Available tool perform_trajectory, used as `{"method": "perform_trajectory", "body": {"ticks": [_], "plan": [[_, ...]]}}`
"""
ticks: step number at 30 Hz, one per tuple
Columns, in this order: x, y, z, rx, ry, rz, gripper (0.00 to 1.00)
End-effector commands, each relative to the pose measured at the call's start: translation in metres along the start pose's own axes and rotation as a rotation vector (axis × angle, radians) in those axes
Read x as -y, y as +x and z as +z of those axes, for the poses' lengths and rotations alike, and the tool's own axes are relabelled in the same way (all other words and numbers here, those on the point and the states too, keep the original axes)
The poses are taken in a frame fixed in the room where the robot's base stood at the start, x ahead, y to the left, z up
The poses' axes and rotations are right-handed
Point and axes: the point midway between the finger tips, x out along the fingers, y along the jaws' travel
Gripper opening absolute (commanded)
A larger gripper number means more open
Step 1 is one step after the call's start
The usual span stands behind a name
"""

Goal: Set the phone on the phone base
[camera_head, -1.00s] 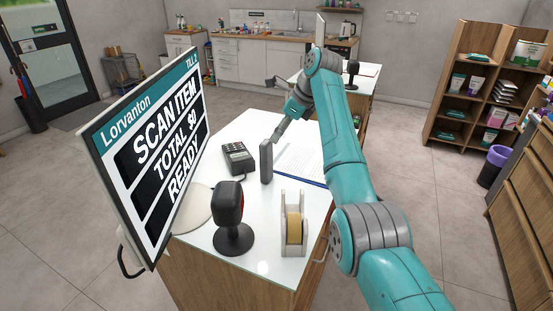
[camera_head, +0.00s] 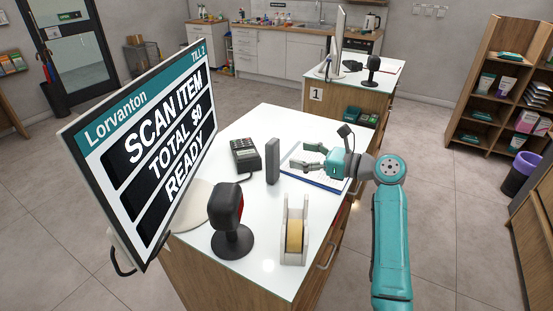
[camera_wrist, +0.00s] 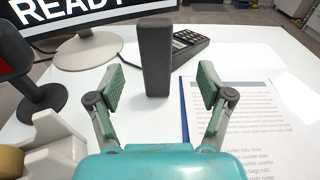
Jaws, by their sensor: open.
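The phone, a dark grey slab (camera_head: 272,161), stands upright on the white counter, apart from its base. It also shows upright in the wrist view (camera_wrist: 155,55). The phone base, a black unit with a keypad (camera_head: 246,155), sits just left of the phone in the head view. In the wrist view the base (camera_wrist: 190,42) is behind the phone and partly hidden by it. My gripper (camera_head: 306,157) is open and empty, right of the phone, with its fingers pointing at it. In the wrist view the phone stands beyond the gap between my fingertips (camera_wrist: 160,86), not clasped.
A clipboard with paper (camera_head: 318,178) lies under my gripper. A black scanner on a stand (camera_head: 232,222) and a tape dispenser (camera_head: 294,232) stand at the near side. A till screen (camera_head: 150,145) rises at the left.

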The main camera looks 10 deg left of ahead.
Motion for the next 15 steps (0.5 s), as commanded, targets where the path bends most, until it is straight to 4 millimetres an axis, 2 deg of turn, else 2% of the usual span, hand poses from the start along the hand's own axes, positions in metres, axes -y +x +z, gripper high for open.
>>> {"method": "perform_trajectory", "body": {"ticks": [3,7,11,15], "plan": [[-0.012,-0.013,0.001,0.077,0.016,-0.009,0.79],[-0.017,-0.017,0.004,0.113,0.022,-0.012,0.79],[-0.018,-0.006,0.006,0.116,0.022,-0.009,0.79],[-0.018,0.014,0.009,0.115,0.022,-0.009,0.79]]}}
